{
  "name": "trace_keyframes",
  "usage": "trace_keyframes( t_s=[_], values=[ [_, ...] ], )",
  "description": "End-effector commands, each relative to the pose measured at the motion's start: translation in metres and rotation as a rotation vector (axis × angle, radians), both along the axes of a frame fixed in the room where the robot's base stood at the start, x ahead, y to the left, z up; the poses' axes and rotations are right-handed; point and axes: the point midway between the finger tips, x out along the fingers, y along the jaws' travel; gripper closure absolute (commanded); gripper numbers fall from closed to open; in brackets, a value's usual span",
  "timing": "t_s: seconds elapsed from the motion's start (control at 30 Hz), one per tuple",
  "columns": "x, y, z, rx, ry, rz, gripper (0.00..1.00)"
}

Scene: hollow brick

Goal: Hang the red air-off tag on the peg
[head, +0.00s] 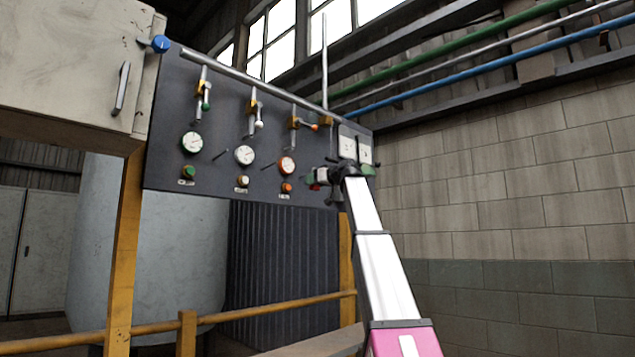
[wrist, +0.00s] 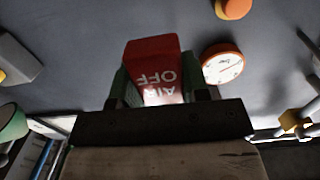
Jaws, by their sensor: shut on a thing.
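The red tag (wrist: 152,55), lettered AIR OFF, shows upside down in the wrist view. My gripper (wrist: 155,82) is shut on it, with a green-padded finger at each side. In the head view my gripper (head: 318,178) is at the lower right of the dark panel, and only a little red of the tag (head: 322,175) shows. Thin dark pegs stick out of the panel between the gauges: a left peg (head: 221,154) and a right peg (head: 270,163). Both look bare. A peg (wrist: 309,42) also shows at the right edge of the wrist view, apart from the tag.
The dark panel (head: 222,125) carries gauges, valves with levers and coloured buttons. The orange gauge (head: 287,166) is left of my gripper; it also sits close beside the tag in the wrist view (wrist: 222,64). A yellow rail (head: 260,310) runs below the panel.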

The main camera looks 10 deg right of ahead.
Motion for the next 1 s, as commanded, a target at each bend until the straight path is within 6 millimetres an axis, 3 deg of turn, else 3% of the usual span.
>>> trace_keyframes(
  t_s=[0.47,1.0],
  values=[
    [0.017,0.014,-0.007,-0.001,-0.001,0.001,0.81],
    [0.02,0.015,-0.01,0.0,0.0,0.0,0.81]
  ],
)
